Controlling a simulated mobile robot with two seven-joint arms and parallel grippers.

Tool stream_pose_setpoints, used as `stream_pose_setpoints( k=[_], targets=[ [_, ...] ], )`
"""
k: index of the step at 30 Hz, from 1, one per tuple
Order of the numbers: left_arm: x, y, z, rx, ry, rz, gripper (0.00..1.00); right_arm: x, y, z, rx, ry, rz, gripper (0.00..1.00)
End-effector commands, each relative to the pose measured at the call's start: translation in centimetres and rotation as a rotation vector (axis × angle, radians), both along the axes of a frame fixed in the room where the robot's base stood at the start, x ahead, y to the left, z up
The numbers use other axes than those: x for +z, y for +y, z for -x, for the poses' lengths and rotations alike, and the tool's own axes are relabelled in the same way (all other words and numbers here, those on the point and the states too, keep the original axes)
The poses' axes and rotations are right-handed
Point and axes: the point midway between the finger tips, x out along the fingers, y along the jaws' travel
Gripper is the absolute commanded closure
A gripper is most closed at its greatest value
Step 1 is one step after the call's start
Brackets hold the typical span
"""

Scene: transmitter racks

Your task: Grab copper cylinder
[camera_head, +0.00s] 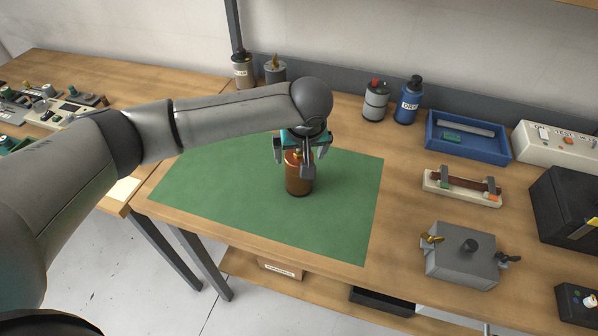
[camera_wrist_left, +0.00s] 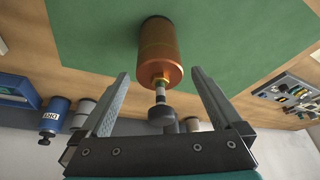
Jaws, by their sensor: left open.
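The copper cylinder (camera_head: 299,178) stands upright on the green mat (camera_head: 340,210) in the head view. It has a small fitting with a dark knob on its top. It also shows in the left wrist view (camera_wrist_left: 161,55), with its knobbed end toward the gripper. My left gripper (camera_head: 301,150) is right at the cylinder's top in the head view. In the left wrist view the left gripper (camera_wrist_left: 159,88) is open, with one finger on each side of the knob and fitting and gaps between. My right gripper is not in view.
A grey canister (camera_head: 376,101) and a blue "DRY" bottle (camera_head: 408,100) stand at the back. A blue tray (camera_head: 466,136), a resistor-like block (camera_head: 462,187) and a grey box (camera_head: 462,254) lie to the right. The mat around the cylinder is clear.

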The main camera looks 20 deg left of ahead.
Motion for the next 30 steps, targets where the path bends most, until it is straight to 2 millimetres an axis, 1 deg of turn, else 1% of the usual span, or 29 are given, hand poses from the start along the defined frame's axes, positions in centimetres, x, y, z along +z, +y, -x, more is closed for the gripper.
stream_pose_setpoints(
  k=[8,12,15,22,30],
  targets=[
    [-2.6,0.6,-1.6,0.001,0.001,-0.003,0.00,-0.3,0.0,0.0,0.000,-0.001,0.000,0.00],
    [-4.0,0.8,-2.0,-0.001,0.001,-0.001,0.00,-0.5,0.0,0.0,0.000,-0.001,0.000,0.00],
    [-4.5,0.9,-2.2,-0.001,0.001,-0.002,0.00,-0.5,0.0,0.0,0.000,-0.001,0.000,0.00],
    [-4.5,0.9,-2.2,-0.001,0.000,0.000,0.00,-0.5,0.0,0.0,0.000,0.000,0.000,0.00],
    [-4.5,0.9,-2.2,-0.001,0.001,-0.001,0.30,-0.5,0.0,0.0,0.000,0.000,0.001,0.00]
  ],
)
